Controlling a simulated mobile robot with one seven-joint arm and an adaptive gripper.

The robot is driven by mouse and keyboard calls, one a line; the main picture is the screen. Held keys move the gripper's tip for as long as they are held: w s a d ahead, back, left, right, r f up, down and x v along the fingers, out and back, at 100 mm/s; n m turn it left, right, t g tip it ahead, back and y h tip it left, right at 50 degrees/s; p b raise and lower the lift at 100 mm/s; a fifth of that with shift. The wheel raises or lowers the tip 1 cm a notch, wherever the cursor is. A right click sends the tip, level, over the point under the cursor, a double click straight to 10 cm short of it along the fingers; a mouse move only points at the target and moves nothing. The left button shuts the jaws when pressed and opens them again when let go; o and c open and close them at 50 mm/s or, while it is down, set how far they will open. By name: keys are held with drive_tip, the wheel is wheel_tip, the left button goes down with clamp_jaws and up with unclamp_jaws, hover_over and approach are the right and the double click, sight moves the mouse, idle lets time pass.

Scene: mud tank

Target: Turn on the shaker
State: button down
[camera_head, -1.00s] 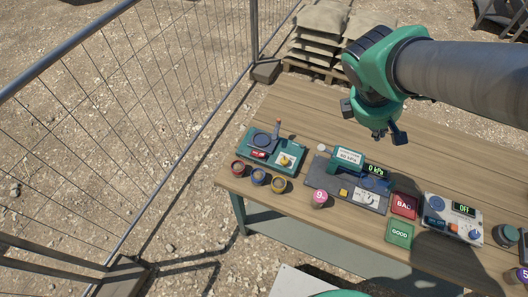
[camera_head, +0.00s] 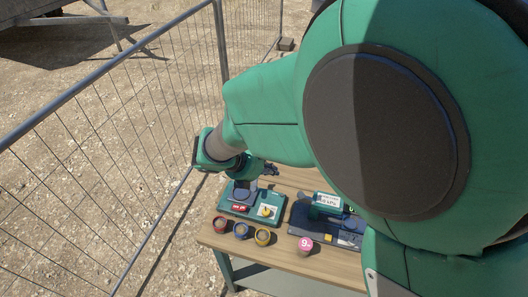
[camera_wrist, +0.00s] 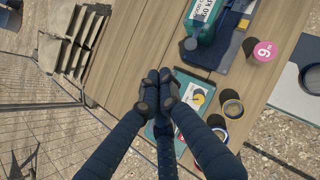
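The teal device (camera_head: 252,207), likely the shaker, stands at the table's left end in the head view. It has a dark round platform, red labels and a yellow knob (camera_head: 266,211) on a white panel. The knob also shows in the wrist view (camera_wrist: 198,97). My gripper (camera_head: 268,169) hangs just above and behind the device in the head view. In the wrist view its dark fingers (camera_wrist: 162,88) are drawn together over the device, left of the knob, with nothing seen between them. They hide part of the device. Contact cannot be told.
Red, blue and yellow-rimmed cups (camera_head: 240,230) stand along the table's front edge. A pressure unit (camera_head: 328,205) and a pink jar marked 9 (camera_head: 305,245) stand to the right. A wire fence (camera_head: 130,130) runs on the left. My arm hides the table's right side.

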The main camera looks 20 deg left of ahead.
drive_tip(key=s+a+f+n+t, duration=0.1)
drive_tip(key=s+a+f+n, duration=0.1)
drive_tip(key=a+f+n, duration=0.2)
drive_tip(key=s+a+f+n+t+y, duration=0.1)
drive_tip(key=a+f+n, duration=0.3)
drive_tip(key=a, duration=0.7)
wheel_tip(320, 180, down, 2)
drive_tip(key=shift+s+f+n+t+p, duration=0.1)
drive_tip(key=shift+s+n+t+p, duration=0.25)
drive_tip(key=shift+s, duration=0.4)
drive_tip(key=shift+d+f, duration=0.1)
drive_tip(key=b, duration=0.6)
hover_over(240, 209)
drive_tip(key=a, duration=0.1)
wheel_tip(240, 209, down, 5)
drive_tip(key=shift+a+f, duration=0.15)
drive_tip(key=shift+d+f+b, duration=0.2)
drive_tip(key=shift+d+f, duration=0.1)
drive_tip(key=shift+f, duration=0.3)
drive_tip(key=shift+d+f+b, duration=0.2)
drive_tip(key=shift+d+f, duration=0.1)
drive_tip(key=shift+f, duration=0.25)
